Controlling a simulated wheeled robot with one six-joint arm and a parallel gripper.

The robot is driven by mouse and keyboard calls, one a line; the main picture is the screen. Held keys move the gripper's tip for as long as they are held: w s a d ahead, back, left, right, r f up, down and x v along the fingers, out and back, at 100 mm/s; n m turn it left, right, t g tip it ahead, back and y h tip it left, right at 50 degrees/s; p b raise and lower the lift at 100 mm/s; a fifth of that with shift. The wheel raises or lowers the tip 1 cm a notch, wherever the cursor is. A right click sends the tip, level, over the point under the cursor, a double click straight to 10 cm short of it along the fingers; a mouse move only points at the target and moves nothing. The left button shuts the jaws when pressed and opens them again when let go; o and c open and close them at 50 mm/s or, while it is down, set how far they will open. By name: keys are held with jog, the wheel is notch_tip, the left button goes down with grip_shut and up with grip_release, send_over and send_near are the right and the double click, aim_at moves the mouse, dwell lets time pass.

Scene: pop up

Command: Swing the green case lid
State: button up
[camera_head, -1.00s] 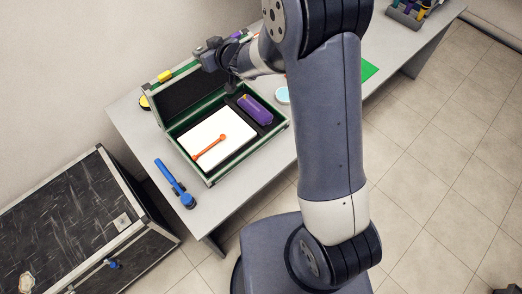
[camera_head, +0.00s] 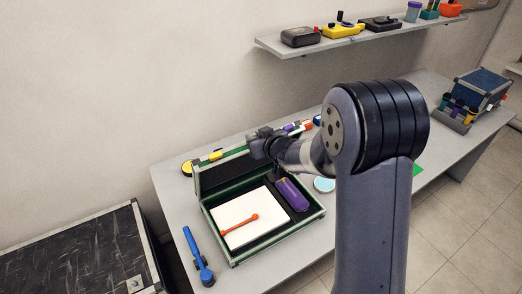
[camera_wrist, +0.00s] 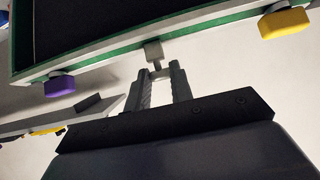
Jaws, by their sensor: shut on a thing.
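The green-trimmed case (camera_head: 233,263) stands open on the grey table. Its lid (camera_head: 222,174) is tilted up at the back, dark inner face showing. A white slab (camera_head: 240,210), an orange tool (camera_head: 240,223) and a purple item (camera_head: 291,194) lie in the case. My gripper (camera_head: 262,143) is at the lid's upper edge. In the wrist view my gripper (camera_wrist: 157,75) is shut on a small grey knob (camera_wrist: 153,50) on the lid's rim (camera_wrist: 110,59). A yellow piece (camera_wrist: 285,22) and a purple piece (camera_wrist: 60,86) sit on that rim, either side of the knob.
A blue tool (camera_head: 195,251) lies left of the case, and a cyan disc (camera_head: 324,184) lies right of it. A wall shelf (camera_head: 380,35) with several items is above. A dark chest (camera_head: 75,255) stands at the left, and a blue box (camera_head: 483,88) at the far right.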

jog(key=s+d+f+b, duration=0.2)
jog(key=s+d, duration=0.1)
jog(key=s, duration=0.2)
jog(key=shift+d+f, duration=0.2)
jog(key=shift+f, duration=0.05)
dwell(0.3)
jog(key=s+d+f+b, duration=0.4)
jog(key=s+f+b, duration=0.1)
jog(key=s, duration=0.1)
jog(key=shift+s+d+f, duration=0.2)
jog(key=shift+f, duration=0.05)
dwell(0.5)
jog(key=s+d+f+b, duration=0.3)
jog(key=s+f+b, duration=0.2)
jog(key=f+b, duration=0.2)
jog(key=shift+f, duration=0.25)
dwell(0.6)
jog(key=shift+d, duration=0.1)
jog(key=shift+f, duration=0.1)
